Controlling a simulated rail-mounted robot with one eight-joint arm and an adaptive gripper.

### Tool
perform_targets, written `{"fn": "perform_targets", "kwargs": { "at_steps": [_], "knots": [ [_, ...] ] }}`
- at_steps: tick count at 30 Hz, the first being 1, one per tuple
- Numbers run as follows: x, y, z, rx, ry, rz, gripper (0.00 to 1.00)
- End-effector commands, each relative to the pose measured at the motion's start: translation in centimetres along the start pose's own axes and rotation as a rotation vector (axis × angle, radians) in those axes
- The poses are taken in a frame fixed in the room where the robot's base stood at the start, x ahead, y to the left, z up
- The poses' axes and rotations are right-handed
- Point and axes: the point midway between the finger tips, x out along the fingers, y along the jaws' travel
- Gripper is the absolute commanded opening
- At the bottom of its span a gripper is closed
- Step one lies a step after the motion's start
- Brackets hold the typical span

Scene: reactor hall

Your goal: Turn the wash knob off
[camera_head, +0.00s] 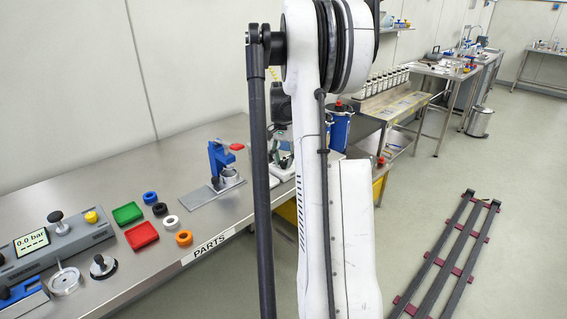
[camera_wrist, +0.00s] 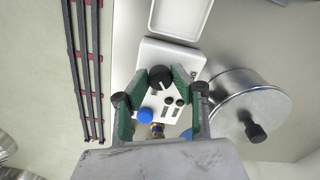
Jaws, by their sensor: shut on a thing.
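In the wrist view a small white panel (camera_wrist: 172,58) carries a black knob (camera_wrist: 160,74) with a pale pointer mark. The green-padded fingers of my gripper (camera_wrist: 160,78) are on either side of this knob, shut on it. A blue knob (camera_wrist: 145,116) sits lower on the same panel, with small dark buttons beside it. No label is readable, so I cannot tell which knob is named wash. In the head view my arm blocks the gripper and the panel.
A round metal vessel (camera_wrist: 240,103) with a black knob stands right of the panel, close to my right finger. A white tray (camera_wrist: 180,16) lies beyond it. The steel bench (camera_head: 214,214) holds a blue press (camera_head: 222,160) and coloured trays. Floor rails (camera_head: 455,250) run at right.

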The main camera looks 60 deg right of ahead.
Motion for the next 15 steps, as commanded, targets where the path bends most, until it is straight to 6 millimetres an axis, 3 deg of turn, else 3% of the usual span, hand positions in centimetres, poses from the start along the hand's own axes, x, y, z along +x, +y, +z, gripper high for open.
{"fn": "perform_targets", "kwargs": {
  "at_steps": [15],
  "knots": [
    [0.03, 0.05, -0.06, -0.486, 0.001, 0.0, 0.0]
  ]
}}
